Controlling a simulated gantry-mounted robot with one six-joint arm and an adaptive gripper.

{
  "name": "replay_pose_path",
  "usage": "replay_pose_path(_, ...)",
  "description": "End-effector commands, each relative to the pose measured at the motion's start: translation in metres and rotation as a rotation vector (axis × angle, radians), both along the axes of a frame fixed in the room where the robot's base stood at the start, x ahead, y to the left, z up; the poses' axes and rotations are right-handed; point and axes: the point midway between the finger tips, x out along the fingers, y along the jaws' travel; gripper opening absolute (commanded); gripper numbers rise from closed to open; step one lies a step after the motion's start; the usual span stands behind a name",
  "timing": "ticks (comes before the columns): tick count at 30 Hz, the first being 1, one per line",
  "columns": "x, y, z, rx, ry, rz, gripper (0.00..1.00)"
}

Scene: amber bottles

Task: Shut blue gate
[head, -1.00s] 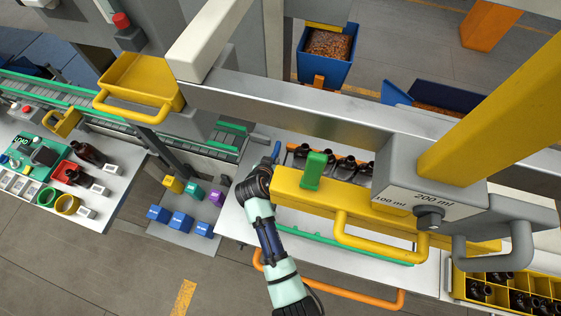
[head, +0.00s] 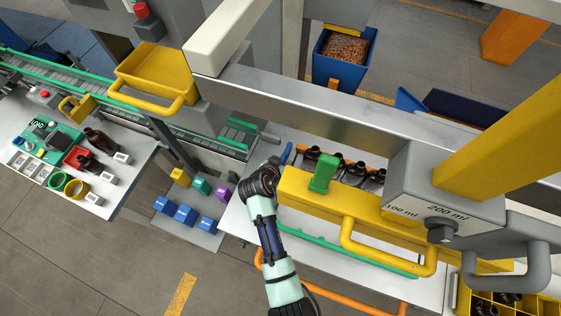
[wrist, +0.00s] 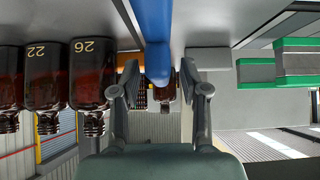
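The blue gate (head: 287,153) shows in the head view as a small upright blue piece at the left end of the bottle row, beside my arm's dark wrist joint. In the wrist view a blue bar (wrist: 154,35) runs down from the top edge and its rounded end lies between my fingers. My gripper (wrist: 160,76) is open, with one finger on each side of the bar. I cannot tell whether either finger touches it. In the head view my fingers are hidden behind the wrist and yellow beam.
Amber bottles (wrist: 88,72) numbered 22 and 26 stand left of my gripper in the wrist view. A green-edged conveyor (wrist: 285,70) is at the right. In the head view a yellow beam (head: 300,190) with a green block (head: 323,173) lies right of my wrist.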

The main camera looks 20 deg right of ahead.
Motion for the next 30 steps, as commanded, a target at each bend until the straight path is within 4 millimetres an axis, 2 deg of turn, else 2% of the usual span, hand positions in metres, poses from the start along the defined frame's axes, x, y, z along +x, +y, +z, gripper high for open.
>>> replay_pose_path(5,-0.001,0.001,0.002,-0.001,-0.001,0.000,0.45)
replay_pose_path(8,-0.007,0.007,0.011,-0.001,-0.003,0.001,0.45)
replay_pose_path(18,-0.049,0.046,0.068,0.000,-0.004,0.004,0.45)
replay_pose_path(21,-0.057,0.053,0.078,-0.001,-0.002,0.002,0.45)
replay_pose_path(30,-0.063,0.058,0.085,0.000,0.000,0.000,0.45)
